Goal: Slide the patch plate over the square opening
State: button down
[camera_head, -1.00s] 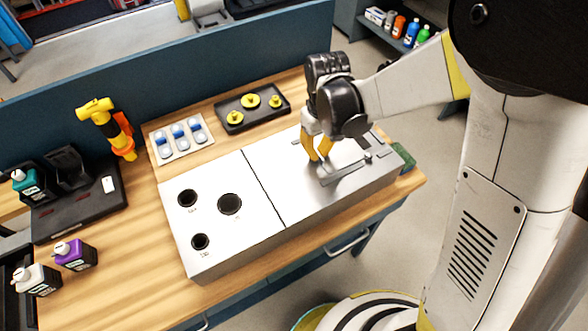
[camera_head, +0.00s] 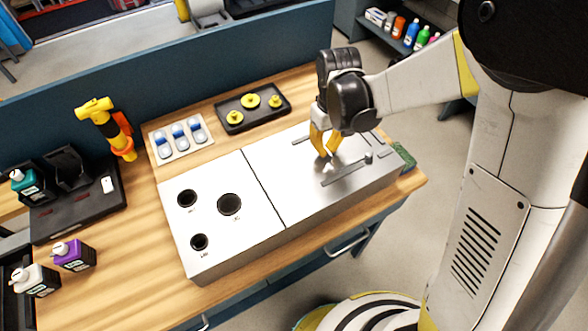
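My gripper (camera_head: 326,156) points down over the right half of the silver duct box (camera_head: 262,236), with its yellow fingertips close to the top face. The fingertips sit near each other, and I cannot tell whether they hold anything. A thin grey rail (camera_head: 340,176) lies along the front of this half, and a shorter rail piece (camera_head: 301,140) shows behind the gripper. A small grey knob (camera_head: 368,157) stands right of the fingers. The patch plate and the square opening cannot be told apart clearly; the gripper and arm hide part of that area.
The box's left half has several round dark holes, one being the large hole (camera_head: 229,204). Behind it are a black tray (camera_head: 282,112) with yellow knobbed parts and a pale tray (camera_head: 162,150) with blue-and-white parts. A green-black brush or pad (camera_head: 404,157) lies at the right end.

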jog(key=shift+w+d, duration=0.35)
jog(key=shift+d, duration=0.2)
jog(key=shift+w+d, duration=0.3)
jog(key=shift+d, duration=0.25)
jog(key=shift+w+d, duration=0.2)
jog(key=shift+d, duration=0.05)
jog(key=c, duration=1.7)
grip_release()
jog(key=shift+r, duration=0.1)
notch_tip(320, 180, up, 8)
jog(key=p, duration=0.5)
